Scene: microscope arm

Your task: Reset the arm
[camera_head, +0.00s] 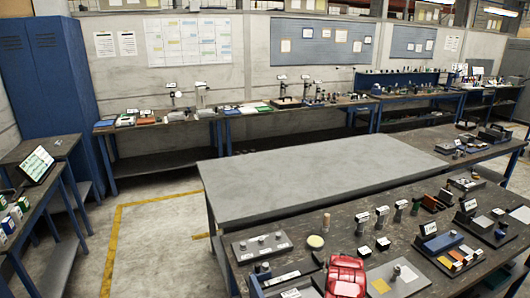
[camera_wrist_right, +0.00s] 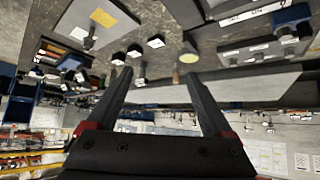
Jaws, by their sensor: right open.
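No part is clearly recognisable as the microscope arm. A blue and black device with a long light bar (camera_head: 262,278) stands at the near left of the front bench, cut by the lower edge. It seems to be the blue device (camera_wrist_right: 290,18) at the upper right of the right wrist view, also partly cut off. My right gripper (camera_wrist_right: 157,74) is open and empty, its two dark fingers spread above the bench. In the head view a red part (camera_head: 345,272), apparently mine, hides some bench beside the device. My left gripper is not in view.
On the front bench stand a tray with short cylinders (camera_head: 262,246), a yellowish disc (camera_head: 316,241), small dark cubes (camera_head: 383,243) and a grey plate with a peg (camera_head: 397,275). The grey table (camera_head: 310,175) behind is bare.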

